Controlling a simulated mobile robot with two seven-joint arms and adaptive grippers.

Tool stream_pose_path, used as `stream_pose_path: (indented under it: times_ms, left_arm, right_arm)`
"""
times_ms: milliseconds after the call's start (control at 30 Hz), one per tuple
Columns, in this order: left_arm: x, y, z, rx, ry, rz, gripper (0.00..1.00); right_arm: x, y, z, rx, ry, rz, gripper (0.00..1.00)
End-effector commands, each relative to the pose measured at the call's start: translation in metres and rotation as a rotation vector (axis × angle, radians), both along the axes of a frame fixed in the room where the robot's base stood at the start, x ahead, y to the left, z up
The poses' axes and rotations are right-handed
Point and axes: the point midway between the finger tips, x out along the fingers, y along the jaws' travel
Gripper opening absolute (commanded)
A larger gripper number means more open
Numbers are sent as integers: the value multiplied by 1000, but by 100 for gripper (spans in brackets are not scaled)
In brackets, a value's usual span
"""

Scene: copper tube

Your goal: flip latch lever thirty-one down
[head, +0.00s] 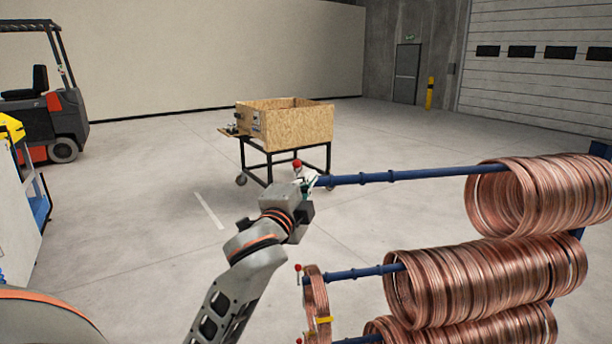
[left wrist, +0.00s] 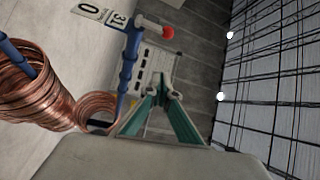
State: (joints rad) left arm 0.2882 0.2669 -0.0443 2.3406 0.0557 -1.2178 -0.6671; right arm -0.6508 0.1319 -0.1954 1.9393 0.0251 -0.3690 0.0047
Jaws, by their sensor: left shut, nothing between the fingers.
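Latch lever thirty-one, with a red knob (head: 297,163), stands up at the free end of the top blue rod (head: 392,176). In the left wrist view its red knob (left wrist: 168,32) shows beside a white label (left wrist: 117,20) marked 31. My left gripper (head: 307,182) is at that rod end, just below the knob. In the left wrist view its green fingers (left wrist: 162,93) are shut and empty. The knob lies beyond the fingertips there, apart from them in the picture. Whether the fingers touch the rod end is unclear. My right gripper is not in view.
Copper coils (head: 545,195) hang on the top rod at the right. Lower rods carry more coils (head: 490,280) and another red-knobbed lever (head: 298,268). A wooden crate (head: 300,125) on a wheeled cart stands behind.

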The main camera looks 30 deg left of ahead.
Motion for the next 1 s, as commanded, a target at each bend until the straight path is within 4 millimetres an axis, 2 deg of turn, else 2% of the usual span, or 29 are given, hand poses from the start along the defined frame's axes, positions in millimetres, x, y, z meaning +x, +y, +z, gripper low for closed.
stream_pose_path:
  times_ms: [467,700,1000]
  left_arm:
    - [83,23,10,0,0,2,0]
    - [67,47,3,1,0,1,0]
    - [61,55,1,0,-1,0,0]
  right_arm:
    - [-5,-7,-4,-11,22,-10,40]
    - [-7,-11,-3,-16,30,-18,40]
    - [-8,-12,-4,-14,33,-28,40]
